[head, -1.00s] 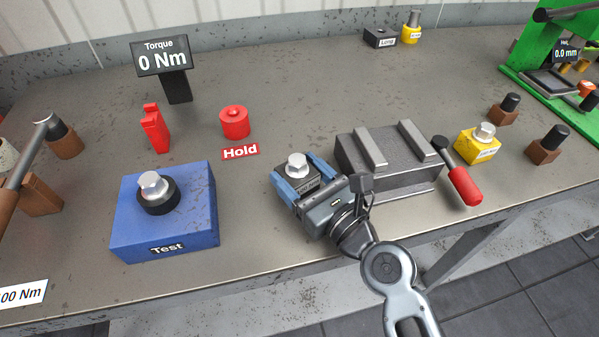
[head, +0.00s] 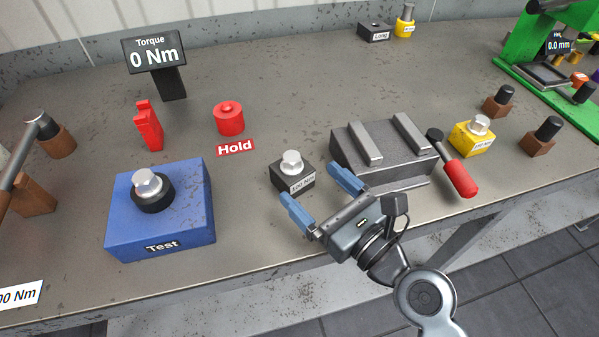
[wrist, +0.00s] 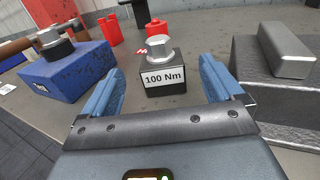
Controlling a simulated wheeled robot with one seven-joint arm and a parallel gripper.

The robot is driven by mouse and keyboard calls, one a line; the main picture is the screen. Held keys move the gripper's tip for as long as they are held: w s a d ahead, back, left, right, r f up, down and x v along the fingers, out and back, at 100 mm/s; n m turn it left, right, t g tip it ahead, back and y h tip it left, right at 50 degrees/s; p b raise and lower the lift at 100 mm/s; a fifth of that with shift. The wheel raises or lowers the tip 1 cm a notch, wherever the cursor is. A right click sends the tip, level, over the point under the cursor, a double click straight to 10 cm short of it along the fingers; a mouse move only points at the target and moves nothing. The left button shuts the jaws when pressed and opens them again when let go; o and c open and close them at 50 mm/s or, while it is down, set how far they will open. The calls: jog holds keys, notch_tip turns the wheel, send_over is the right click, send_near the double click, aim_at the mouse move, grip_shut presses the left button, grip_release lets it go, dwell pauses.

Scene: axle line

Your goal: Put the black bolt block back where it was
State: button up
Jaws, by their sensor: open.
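The black bolt block (head: 293,178) stands upright on the bench, with a silver hex bolt on top and a white label on its front. In the wrist view the block (wrist: 163,88) shows its label reading 100 Nm. It sits left of the grey vise and below the Hold label. My gripper (head: 322,192) is open and empty, just in front of the block. In the wrist view its blue fingers stand either side of the view, with the block beyond them and apart from them.
A blue Test block (head: 190,222) stands to the left. The grey vise (head: 385,172) with a red-handled lever (head: 459,178) is close on the right. A yellow bolt block (head: 472,138) stands farther right. A red button (head: 229,119) and Hold label (head: 236,147) lie behind the block.

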jog(key=b+v, duration=0.1)
jog(key=v, duration=0.5)
jog(key=shift+r, duration=0.1)
dwell(0.4)
